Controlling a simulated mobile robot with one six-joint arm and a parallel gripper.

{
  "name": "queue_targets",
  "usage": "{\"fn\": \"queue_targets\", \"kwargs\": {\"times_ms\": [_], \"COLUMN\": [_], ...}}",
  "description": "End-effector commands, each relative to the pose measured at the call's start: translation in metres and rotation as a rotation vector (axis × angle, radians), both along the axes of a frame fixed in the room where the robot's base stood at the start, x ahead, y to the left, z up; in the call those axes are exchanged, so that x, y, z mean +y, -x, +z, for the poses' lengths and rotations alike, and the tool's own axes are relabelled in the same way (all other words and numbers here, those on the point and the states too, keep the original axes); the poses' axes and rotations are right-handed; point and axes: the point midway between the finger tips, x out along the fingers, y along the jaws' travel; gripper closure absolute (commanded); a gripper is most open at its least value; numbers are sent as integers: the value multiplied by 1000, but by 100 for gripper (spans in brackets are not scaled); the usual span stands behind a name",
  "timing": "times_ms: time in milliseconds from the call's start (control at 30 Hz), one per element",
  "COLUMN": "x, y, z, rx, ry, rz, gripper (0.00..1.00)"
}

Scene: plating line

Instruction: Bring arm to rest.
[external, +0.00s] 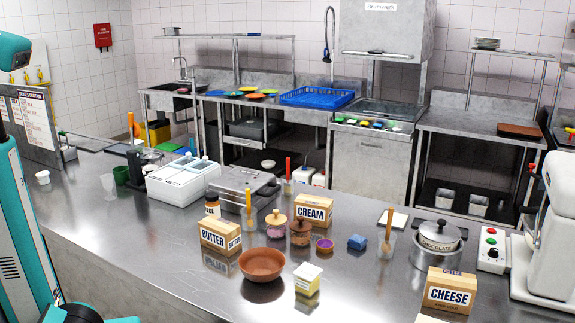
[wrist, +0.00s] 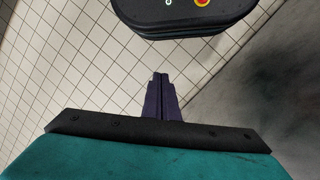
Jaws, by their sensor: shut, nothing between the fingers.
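My gripper (wrist: 159,78) shows in the wrist view with its dark fingers together and nothing between them. It hangs over a tiled floor (wrist: 60,60), close to a black rounded housing (wrist: 185,20) with a red and yellow button. In the external view, teal parts of my arm stand at the left edge, in front of the steel counter (external: 130,225). My gripper is outside the external view.
The counter's left front part is clear. Sinks and shelves line the back wall.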

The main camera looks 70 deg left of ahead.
Motion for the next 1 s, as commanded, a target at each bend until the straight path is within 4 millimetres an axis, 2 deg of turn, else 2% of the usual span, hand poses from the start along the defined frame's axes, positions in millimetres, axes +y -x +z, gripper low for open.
{"fn": "queue_targets", "kwargs": {"times_ms": [33, 100, 200, 333, 500, 1000], "x": [13, 28, 45, 59, 64, 63], "y": [24, 51, 83, 110, 121, 120], "z": [2, 1, 2, 3, 3, 3], "rx": [44, 100, 167, 223, 247, 245], "ry": [-27, -66, -116, -162, -181, -179], "rz": [35, 82, 138, 186, 206, 204], "gripper": [100, 100, 100, 100, 100, 100]}}
